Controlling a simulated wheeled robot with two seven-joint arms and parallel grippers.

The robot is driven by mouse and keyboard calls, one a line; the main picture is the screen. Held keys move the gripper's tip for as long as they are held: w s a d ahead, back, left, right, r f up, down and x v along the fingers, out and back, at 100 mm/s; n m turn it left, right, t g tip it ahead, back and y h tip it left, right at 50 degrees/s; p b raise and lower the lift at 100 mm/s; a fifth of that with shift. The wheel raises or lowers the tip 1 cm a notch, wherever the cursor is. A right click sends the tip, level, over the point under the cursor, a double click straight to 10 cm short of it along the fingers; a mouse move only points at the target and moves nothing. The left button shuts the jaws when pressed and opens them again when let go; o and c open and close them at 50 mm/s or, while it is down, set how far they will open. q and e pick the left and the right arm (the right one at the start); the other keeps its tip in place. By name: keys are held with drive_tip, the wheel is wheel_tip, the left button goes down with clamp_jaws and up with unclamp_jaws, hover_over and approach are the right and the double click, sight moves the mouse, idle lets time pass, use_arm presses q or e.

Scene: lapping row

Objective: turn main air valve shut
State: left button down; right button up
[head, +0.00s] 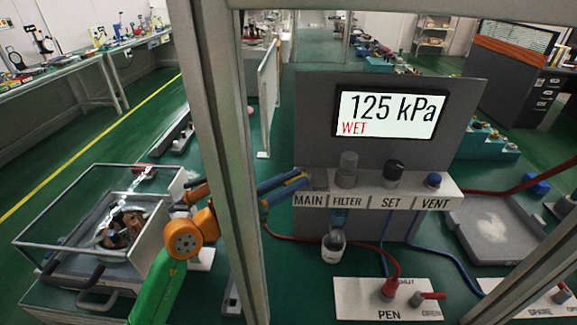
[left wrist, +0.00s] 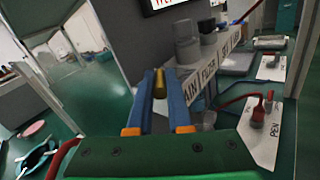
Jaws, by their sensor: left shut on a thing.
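The main air valve's yellow handle (left wrist: 160,82) sits between the blue fingers of my left gripper (left wrist: 159,88) in the left wrist view. My left gripper (head: 293,181) is shut on it at the left end of the white panel, just above the MAIN label (head: 310,201). In the head view the fingers hide most of the handle, so its exact angle is hard to tell. The display (head: 391,115) above reads 125 kPa with WET in red. My right gripper is in neither view.
A grey frame post (head: 226,150) stands close to my left arm. A PEN plate (head: 388,300) with red fittings lies below, with red and blue hoses around it.

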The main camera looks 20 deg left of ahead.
use_arm(q)
drive_tip(key=shift+d+r+y, duration=0.15)
drive_tip(key=shift+y, duration=0.15)
drive_tip(key=shift+f+n+t, duration=0.2)
drive_tip(key=shift+n+t, duration=0.1)
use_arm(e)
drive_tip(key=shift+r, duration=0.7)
use_arm(q)
drive_tip(key=c, duration=1)
unclamp_jaws()
drive_tip(key=shift+o, duration=0.8)
drive_tip(key=shift+w+d, duration=0.1)
